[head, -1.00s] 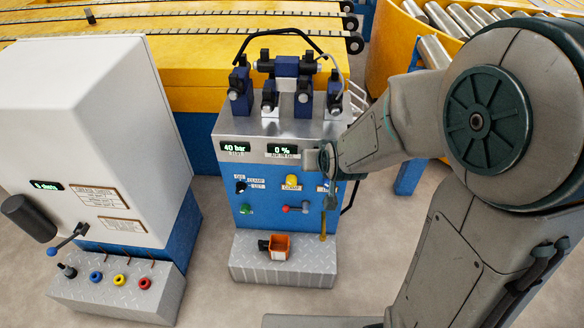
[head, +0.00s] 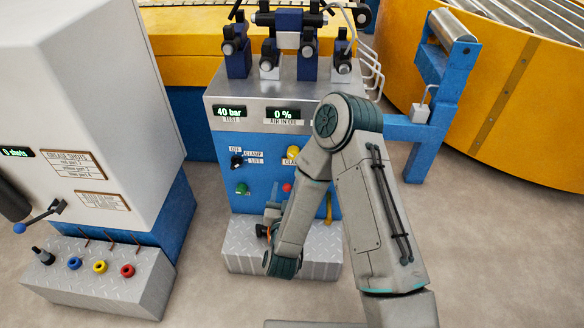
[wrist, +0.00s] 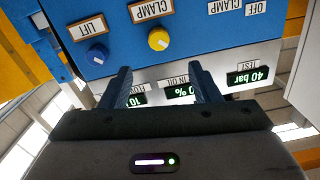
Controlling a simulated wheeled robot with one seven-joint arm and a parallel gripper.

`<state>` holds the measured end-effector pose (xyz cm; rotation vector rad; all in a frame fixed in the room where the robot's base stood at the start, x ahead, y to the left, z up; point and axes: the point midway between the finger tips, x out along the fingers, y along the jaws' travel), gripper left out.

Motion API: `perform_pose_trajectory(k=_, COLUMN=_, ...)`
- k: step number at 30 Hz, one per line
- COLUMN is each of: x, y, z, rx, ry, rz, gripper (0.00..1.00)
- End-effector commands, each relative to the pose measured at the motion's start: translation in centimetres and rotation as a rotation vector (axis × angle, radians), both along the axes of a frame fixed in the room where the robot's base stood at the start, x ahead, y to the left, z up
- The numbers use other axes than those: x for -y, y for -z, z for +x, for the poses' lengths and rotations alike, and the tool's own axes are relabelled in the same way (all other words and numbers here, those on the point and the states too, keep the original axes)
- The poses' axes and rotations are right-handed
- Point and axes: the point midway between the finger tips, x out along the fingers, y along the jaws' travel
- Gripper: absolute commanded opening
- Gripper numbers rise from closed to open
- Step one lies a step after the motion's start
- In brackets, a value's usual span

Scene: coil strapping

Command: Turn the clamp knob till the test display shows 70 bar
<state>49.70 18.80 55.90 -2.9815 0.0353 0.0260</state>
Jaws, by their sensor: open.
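In the wrist view the yellow knob (wrist: 158,39) sits under a CLAMP label, beyond and apart from my fingers. The test display (head: 229,112) reads 40 bar; it also shows upside down in the wrist view (wrist: 247,76). My gripper (wrist: 163,82) is open and empty, its two fingers pointing at the panel. In the head view it is low before the panel, largely hidden by my arm.
A blue knob labelled LIFT (wrist: 97,54) is beside the yellow one. A black selector (head: 237,161) and green button (head: 241,188) are on the panel's left. A treadplate step (head: 240,258) juts out below. A white cabinet (head: 95,90) stands left.

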Motion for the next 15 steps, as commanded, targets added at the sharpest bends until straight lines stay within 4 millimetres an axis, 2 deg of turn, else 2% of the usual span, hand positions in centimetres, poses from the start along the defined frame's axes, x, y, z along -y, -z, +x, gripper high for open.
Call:
perform_pose_trajectory(k=3, x=0.1, y=0.5, z=-0.2, rx=0.016, ry=0.013, rz=-0.003, gripper=0.56)
perform_pose_trajectory(k=7, x=0.2, y=0.4, z=1.1, rx=0.021, ry=0.019, rz=-0.001, gripper=0.56)
perform_pose_trajectory(k=15, x=0.4, y=0.5, z=6.6, rx=0.022, ry=0.018, rz=-0.001, gripper=0.56)
